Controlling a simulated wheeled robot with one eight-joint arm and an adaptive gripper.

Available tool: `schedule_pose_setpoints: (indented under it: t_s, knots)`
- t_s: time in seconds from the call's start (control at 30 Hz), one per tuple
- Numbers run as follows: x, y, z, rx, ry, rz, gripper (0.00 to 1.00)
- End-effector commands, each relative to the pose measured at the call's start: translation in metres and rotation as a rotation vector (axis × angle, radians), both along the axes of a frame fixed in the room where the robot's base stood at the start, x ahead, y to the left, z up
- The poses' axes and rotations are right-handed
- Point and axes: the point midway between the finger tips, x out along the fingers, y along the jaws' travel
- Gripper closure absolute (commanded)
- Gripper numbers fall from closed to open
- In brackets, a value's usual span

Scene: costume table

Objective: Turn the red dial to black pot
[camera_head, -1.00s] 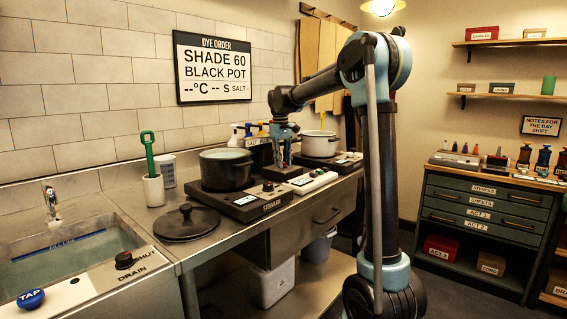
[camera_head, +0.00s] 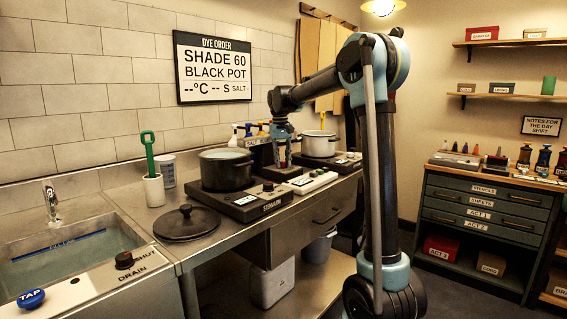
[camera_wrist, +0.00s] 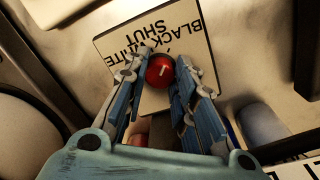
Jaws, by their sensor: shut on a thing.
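The red dial (camera_wrist: 160,71) has a white pointer line. It sits on a pale plate (camera_wrist: 191,81) printed BLACK, WHITE and SHUT, upside down in the wrist view. My gripper (camera_wrist: 161,68) is shut on the dial, with blue-grey fingers on both sides of it. In the head view my gripper (camera_head: 282,158) points down at the back of the counter, between the black pot (camera_head: 226,168) and the white pot (camera_head: 319,143). The dial cannot be made out there. Which label the pointer lines up with is hard to tell.
A pot lid (camera_head: 187,223) lies at the front left. A salt tub (camera_head: 258,141) and bottles stand behind. The sink (camera_head: 75,257) is at the left.

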Motion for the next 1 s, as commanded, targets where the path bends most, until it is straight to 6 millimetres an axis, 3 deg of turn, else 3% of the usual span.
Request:
schedule_pose_setpoints:
  t_s: [0.1,0.13,0.2,0.67,1.0]
  knots:
    - [0.001,0.0,0.0,0.0,-0.001,0.0,0.99]
    - [0.001,0.0,0.0,0.0,-0.001,0.0,0.71]
    - [0.001,0.0,0.0,0.0,-0.001,0.0,0.55]
    - [0.0,0.0,0.007,0.0,0.0,0.001,0.54]
    - [-0.001,0.003,0.062,0.0,0.0,0.001,0.54]
